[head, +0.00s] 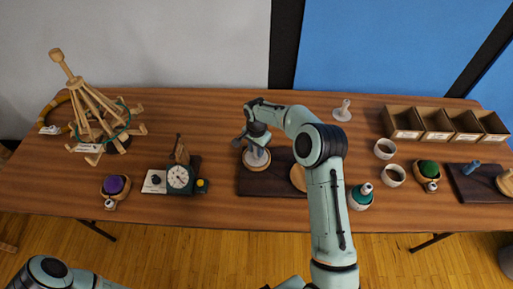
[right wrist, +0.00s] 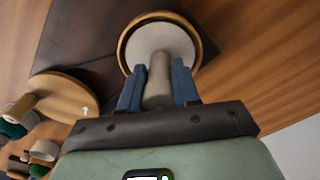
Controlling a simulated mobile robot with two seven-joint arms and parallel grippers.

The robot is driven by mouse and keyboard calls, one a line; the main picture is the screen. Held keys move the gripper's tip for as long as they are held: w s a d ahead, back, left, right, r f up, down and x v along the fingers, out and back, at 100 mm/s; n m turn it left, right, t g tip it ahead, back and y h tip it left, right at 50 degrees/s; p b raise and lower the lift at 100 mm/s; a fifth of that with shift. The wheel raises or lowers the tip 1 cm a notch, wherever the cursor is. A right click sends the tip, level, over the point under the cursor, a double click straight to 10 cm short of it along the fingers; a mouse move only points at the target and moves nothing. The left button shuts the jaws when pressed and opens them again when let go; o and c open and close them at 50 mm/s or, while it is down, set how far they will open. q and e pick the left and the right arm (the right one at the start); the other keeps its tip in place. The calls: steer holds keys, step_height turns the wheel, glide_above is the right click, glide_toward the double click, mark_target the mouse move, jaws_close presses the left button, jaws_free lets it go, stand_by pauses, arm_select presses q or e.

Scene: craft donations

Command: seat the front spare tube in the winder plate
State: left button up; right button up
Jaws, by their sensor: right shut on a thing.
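My right gripper (head: 256,152) is shut on the pale grey spare tube (head: 257,159), which has a wide white base. In the right wrist view, the two blue fingers (right wrist: 158,88) close on either side of the tube (right wrist: 159,75). Its white base lies within the outline of the round wooden winder plate (right wrist: 124,46), whose rim shows around it. I cannot tell whether the base touches the plate. The plate is on the dark winder board (head: 253,187). Another pale tube (head: 342,111) stands at the table's back. My left gripper is out of view.
A wooden disc (head: 298,178) is on the board's right part, partly behind my right arm. A dial scale (head: 180,178) is left of the board. Divided wooden trays (head: 403,122) are at back right.

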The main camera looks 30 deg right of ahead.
steer(key=o, duration=1.1)
steer(key=shift+r, duration=0.15)
step_height(320, 180, up, 13)
steer(key=shift+r+p, duration=0.1)
steer(key=shift+p, duration=0.3)
steer(key=shift+s, duration=0.1)
